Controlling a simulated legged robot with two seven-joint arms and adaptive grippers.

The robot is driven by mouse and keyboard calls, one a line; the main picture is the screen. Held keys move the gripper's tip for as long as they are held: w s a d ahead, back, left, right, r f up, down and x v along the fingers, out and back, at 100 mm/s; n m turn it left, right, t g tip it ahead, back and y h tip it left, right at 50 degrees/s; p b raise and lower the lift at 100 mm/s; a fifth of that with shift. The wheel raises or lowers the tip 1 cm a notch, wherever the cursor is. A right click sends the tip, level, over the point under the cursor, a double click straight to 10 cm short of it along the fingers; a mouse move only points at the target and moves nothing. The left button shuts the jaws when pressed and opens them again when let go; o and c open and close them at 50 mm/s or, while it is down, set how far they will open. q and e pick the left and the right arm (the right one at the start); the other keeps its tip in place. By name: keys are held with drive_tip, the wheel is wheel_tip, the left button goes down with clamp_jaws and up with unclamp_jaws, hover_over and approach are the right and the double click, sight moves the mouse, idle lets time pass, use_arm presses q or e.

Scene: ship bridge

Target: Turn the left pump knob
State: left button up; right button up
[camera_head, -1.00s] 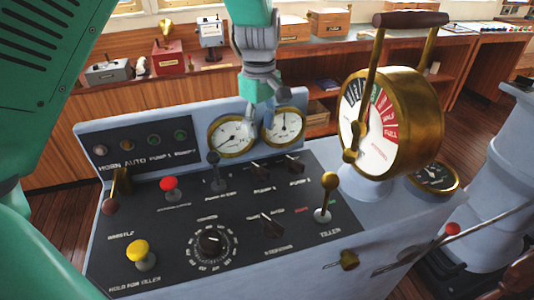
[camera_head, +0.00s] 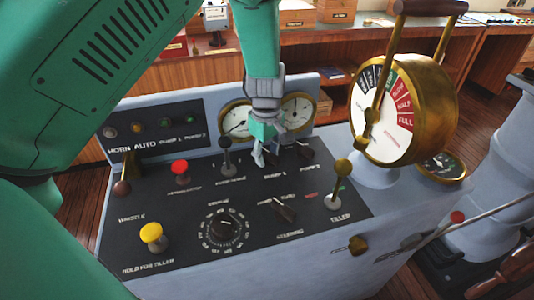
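The control console (camera_head: 180,215) has a black panel with two dark pump knobs on its upper right part. The left pump knob, above the PUMP 1 label (camera_head: 275,175), is mostly hidden by my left gripper (camera_head: 262,154). The right pump knob (camera_head: 305,150) shows clearly above its PUMP 2 label. My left gripper points down at the left knob's place, its fingertips close to the panel. I cannot tell whether the fingers touch the knob or how far apart they are. My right gripper is out of view.
A dark upright lever (camera_head: 226,157) stands just left of the gripper. Two gauges (camera_head: 297,112) are behind it. A brass telegraph (camera_head: 405,105) rises to the right, with a brass-topped tiller lever (camera_head: 337,183) in front. A red button (camera_head: 180,170) is farther left.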

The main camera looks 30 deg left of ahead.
use_arm(q)
drive_tip(key=shift+w+d, duration=0.15)
drive_tip(key=shift+d, duration=0.15)
drive_tip(key=shift+w+d, duration=0.1)
drive_tip(key=shift+d, duration=0.3)
drive_tip(key=shift+c, duration=1.3)
drive_tip(key=shift+d+r, duration=0.1)
drive_tip(key=shift+d, duration=0.2)
clamp_jaws()
drive_tip(key=shift+d+r, duration=0.1)
drive_tip(key=shift+a, duration=0.6)
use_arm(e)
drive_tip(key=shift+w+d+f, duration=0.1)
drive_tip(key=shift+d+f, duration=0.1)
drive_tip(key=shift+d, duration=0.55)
use_arm(q)
drive_tip(key=shift+d, duration=0.15)
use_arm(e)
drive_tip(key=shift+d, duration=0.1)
